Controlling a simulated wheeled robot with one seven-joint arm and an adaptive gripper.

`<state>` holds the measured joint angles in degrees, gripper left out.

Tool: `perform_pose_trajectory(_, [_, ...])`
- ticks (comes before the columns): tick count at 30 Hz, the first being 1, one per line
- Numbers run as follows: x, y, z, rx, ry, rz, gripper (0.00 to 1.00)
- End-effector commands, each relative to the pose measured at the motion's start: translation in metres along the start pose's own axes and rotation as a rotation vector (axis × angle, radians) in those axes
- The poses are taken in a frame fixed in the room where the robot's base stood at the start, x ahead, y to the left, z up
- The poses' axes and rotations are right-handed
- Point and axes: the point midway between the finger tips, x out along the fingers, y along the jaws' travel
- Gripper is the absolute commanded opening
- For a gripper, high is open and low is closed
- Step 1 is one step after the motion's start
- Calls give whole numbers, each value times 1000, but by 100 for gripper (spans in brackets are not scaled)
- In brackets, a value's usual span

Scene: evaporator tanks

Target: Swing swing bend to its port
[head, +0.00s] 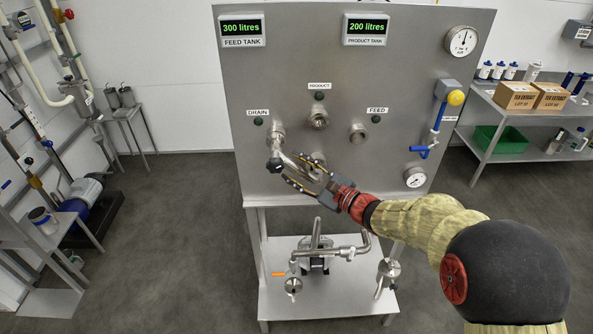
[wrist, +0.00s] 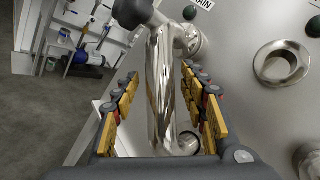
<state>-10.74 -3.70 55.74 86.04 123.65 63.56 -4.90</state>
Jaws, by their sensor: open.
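The swing bend (head: 290,162) is a shiny metal pipe with a dark round knob (head: 274,165) at its left end, low on the grey panel's left side. Its upper end lies close to the drain port (head: 278,136), under the DRAIN label. The product port (head: 319,118) and the feed port (head: 358,133) are to the right and look uncovered. My gripper (head: 299,169) is open at the bend. In the wrist view the bend (wrist: 160,95) runs between the two spread fingers, with the knob (wrist: 131,12) beyond them. Whether a finger touches the pipe cannot be told.
Below the panel is a shelf (head: 340,300) with pipework. A bench with boxes (head: 515,96) stands at right, a motor pump (head: 84,190) at left. The floor left of the panel is clear.

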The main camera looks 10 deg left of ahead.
Motion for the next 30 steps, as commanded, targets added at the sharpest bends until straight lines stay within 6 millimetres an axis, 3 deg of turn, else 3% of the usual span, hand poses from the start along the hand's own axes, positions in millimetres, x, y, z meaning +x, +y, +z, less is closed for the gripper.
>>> perform_pose_trajectory(8, [2,0,0,-1,0,0,43])
perform_pose_trajectory(30, [1,0,0,-1,0,1,1])
